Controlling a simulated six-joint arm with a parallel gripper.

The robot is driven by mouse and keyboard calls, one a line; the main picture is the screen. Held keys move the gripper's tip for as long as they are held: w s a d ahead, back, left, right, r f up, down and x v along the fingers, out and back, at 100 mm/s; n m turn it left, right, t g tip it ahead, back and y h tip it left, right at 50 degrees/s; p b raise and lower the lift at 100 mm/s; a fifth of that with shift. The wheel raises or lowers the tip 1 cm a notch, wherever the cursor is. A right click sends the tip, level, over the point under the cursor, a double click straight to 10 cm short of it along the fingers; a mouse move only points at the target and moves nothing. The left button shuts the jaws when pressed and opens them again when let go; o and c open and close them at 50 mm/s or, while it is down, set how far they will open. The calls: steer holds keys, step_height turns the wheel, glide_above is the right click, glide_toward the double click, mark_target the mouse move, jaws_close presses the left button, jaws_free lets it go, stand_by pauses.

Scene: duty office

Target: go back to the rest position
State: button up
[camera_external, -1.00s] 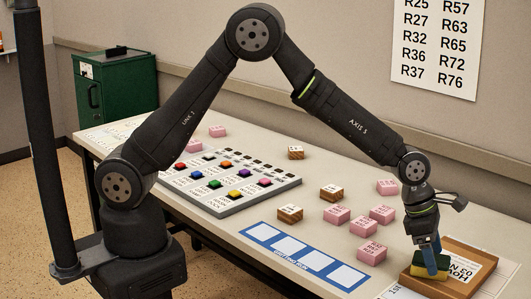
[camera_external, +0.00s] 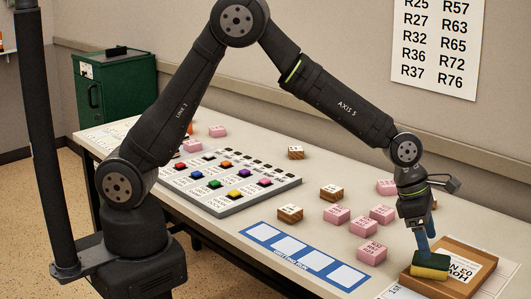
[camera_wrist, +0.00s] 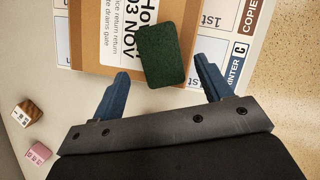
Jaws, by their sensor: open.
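My gripper (camera_external: 424,246) is open just above a yellow and dark green sponge (camera_external: 430,272) in the external view. The sponge lies on a brown board with a white printed label (camera_external: 462,268) at the right end of the table. In the wrist view my two blue fingers stand wide apart (camera_wrist: 161,68), with the sponge's green face (camera_wrist: 161,40) showing between and beyond them. Nothing is held. My arm is bent over the table.
Several pink blocks (camera_external: 382,214) and wooden blocks (camera_external: 331,192) lie on the table left of my gripper. A button panel (camera_external: 225,205) and a blue strip with white squares (camera_external: 303,263) lie farther left. A green cabinet (camera_external: 120,82) stands behind.

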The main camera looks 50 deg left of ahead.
mark_target(432, 259)
steer(key=v, duration=0.6)
steer(key=x, duration=1.1)
steer(key=shift+d+f, duration=0.1)
steer(key=shift+f, duration=0.25)
step_height(432, 259, up, 5)
steer(key=shift+f, duration=0.2)
steer(key=s+d+r, duration=0.2)
steer(key=s+r, duration=0.5)
steer(key=s, duration=0.5)
steer(key=s+a+f+m+g, duration=0.1)
steer(key=a+f+m, duration=0.1)
steer(key=a, duration=1.1)
steer(key=s+a+f+m+g, duration=0.1)
steer(key=a+m, duration=0.4)
steer(key=a, duration=0.8)
steer(key=shift+s+a+f+g, duration=0.3)
steer(key=shift+s+f+g, duration=0.15)
steer(key=shift+f, duration=0.45)
